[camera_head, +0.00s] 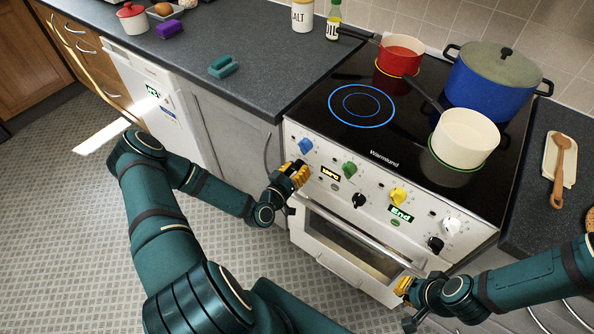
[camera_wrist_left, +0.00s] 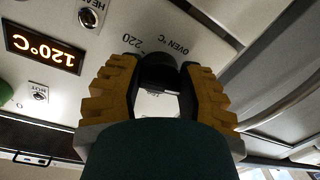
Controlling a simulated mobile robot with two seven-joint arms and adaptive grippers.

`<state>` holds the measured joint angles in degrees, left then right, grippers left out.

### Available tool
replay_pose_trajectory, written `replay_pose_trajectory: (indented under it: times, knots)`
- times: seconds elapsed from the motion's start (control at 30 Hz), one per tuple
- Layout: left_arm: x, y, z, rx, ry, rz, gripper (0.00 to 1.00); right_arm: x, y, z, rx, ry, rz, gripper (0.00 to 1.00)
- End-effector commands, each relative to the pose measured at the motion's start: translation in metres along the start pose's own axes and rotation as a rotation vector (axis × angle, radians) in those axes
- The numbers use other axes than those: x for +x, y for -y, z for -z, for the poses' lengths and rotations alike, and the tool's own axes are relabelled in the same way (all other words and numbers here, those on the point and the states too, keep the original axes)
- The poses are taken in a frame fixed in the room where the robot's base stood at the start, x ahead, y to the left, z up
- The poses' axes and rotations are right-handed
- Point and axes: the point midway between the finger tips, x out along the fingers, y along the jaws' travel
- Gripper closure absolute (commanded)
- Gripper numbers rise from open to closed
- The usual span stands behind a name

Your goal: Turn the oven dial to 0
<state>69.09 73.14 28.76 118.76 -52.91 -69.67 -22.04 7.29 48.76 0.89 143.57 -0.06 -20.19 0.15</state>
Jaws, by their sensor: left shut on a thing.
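The oven dial (camera_wrist_left: 158,75) is a black knob on the white front panel, under the marking "OVEN °C" and "220". My left gripper (camera_head: 297,172) is shut on it; in the left wrist view the yellow fingers (camera_wrist_left: 157,92) lie on both sides of the knob. In the head view the gripper hides the dial, and its pointer cannot be made out. A lit display (camera_wrist_left: 42,48) beside it reads 120°C, upside down in the wrist view. My right gripper (camera_head: 404,286) is low at the right end of the oven front; its fingers are too small to judge.
The cooker's blue (camera_head: 305,146), green (camera_head: 349,169), yellow (camera_head: 398,196) and white (camera_head: 451,225) knobs sit above other black knobs. The oven door handle (camera_head: 350,232) runs below. A red pan (camera_head: 399,55), cream pan (camera_head: 465,137) and blue pot (camera_head: 488,82) stand on the hob.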

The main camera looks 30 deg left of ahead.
Motion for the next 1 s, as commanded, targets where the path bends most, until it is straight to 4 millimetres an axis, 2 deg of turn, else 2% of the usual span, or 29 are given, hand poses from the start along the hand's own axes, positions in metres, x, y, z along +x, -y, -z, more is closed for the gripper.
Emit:
replay_pose_trajectory:
  times: [0.4, 0.97, 1.0]
  knots:
    - [-0.0001, -0.0022, -0.0008, -0.195, 0.017, -0.007, 0.98, 0.0072, -0.0027, 0.0009, -0.001, -0.004, 0.0, 1.0]
    - [0.0, -0.0029, -0.0004, -0.223, 0.019, -0.008, 0.98, 0.0077, -0.0029, 0.0011, -0.001, -0.005, 0.0, 1.0]
    - [0.0, -0.0029, -0.0004, -0.223, 0.019, -0.008, 0.46, 0.0077, -0.0029, 0.0011, -0.001, -0.004, 0.0, 1.0]
